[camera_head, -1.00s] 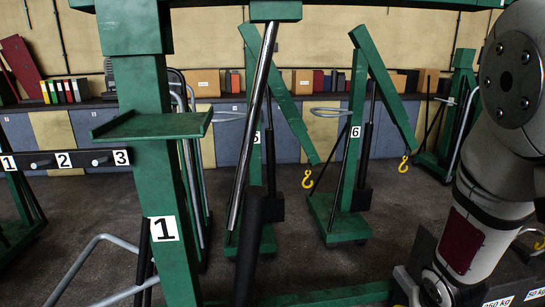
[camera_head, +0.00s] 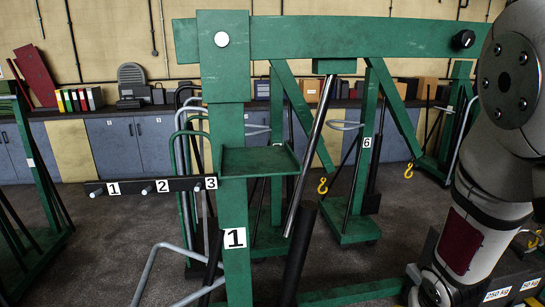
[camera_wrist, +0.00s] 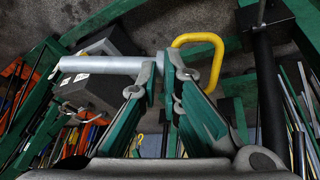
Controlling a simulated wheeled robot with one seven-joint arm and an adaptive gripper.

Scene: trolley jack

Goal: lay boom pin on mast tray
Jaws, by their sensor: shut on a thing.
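The boom pin (camera_wrist: 108,64) is a pale grey rod with a yellow loop handle (camera_wrist: 216,50). My gripper (camera_wrist: 164,72) is shut on it in the wrist view, near where rod and loop meet; the rod points left and the loop right. The fingers hide part of the pin. The mast tray (camera_head: 262,160) is a flat green shelf on the right side of the green mast (camera_head: 233,205) marked 1, in the head view. Its top looks empty. My gripper is outside the head view, so its distance to the tray cannot be told.
The green boom (camera_head: 370,38) crosses above the tray, and a slanted ram (camera_head: 312,150) stands right of it. A dark peg rail (camera_head: 150,187) numbered 1 to 3 meets the mast at left. A grey box (camera_wrist: 105,88) lies behind the pin in the wrist view.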

